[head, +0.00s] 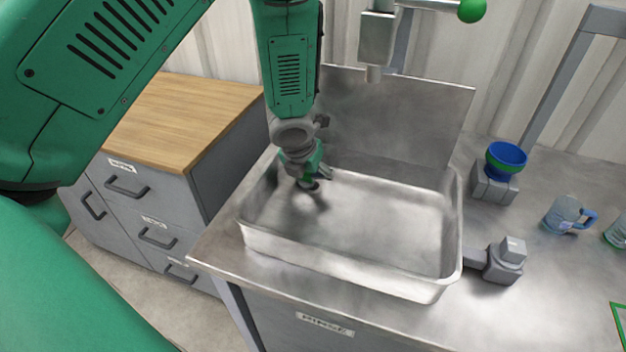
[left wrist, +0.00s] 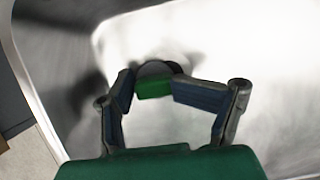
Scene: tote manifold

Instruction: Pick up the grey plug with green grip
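The metal basin (head: 350,262) stands on the steel counter. My left gripper (head: 312,184) points down inside it, near its back left corner. In the left wrist view, the plug's green grip (left wrist: 153,90) sits between my left fingertips (left wrist: 152,88), which appear to press on it from both sides. The dark grey round body of the plug (left wrist: 155,68) shows just beyond the grip, partly hidden by the fingers. In the head view the plug is mostly hidden by the gripper. I cannot tell whether it touches the basin floor. My right gripper is not in view.
A tap with a green knob (head: 471,10) hangs above the basin. To the right are a grey fitting (head: 503,262), a blue and green funnel (head: 506,158) on a block and a clear jug (head: 566,215). A wood-topped drawer cabinet (head: 170,118) stands left.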

